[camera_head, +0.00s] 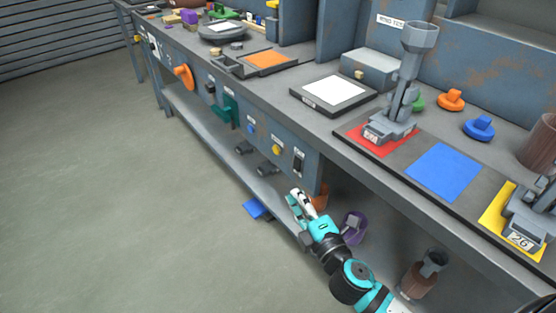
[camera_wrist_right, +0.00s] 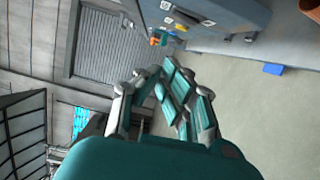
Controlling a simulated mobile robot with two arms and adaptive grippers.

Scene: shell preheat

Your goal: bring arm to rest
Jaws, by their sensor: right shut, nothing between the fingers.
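My right arm comes in from the bottom of the head view. My right gripper (camera_head: 298,198) is shut and empty in front of the workbench, below the level of its top. In the right wrist view the fingers of my right gripper (camera_wrist_right: 168,88) are drawn together with nothing between them. My left gripper is not in view.
The bench top carries a red mat (camera_head: 352,136) under a grey stand (camera_head: 402,95), a blue mat (camera_head: 444,172) and a yellow mat (camera_head: 494,222). The lower shelf holds a purple ring-shaped item (camera_head: 354,228). A blue block (camera_head: 256,209) lies low beside the shelf. Open floor (camera_head: 120,200) is at left.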

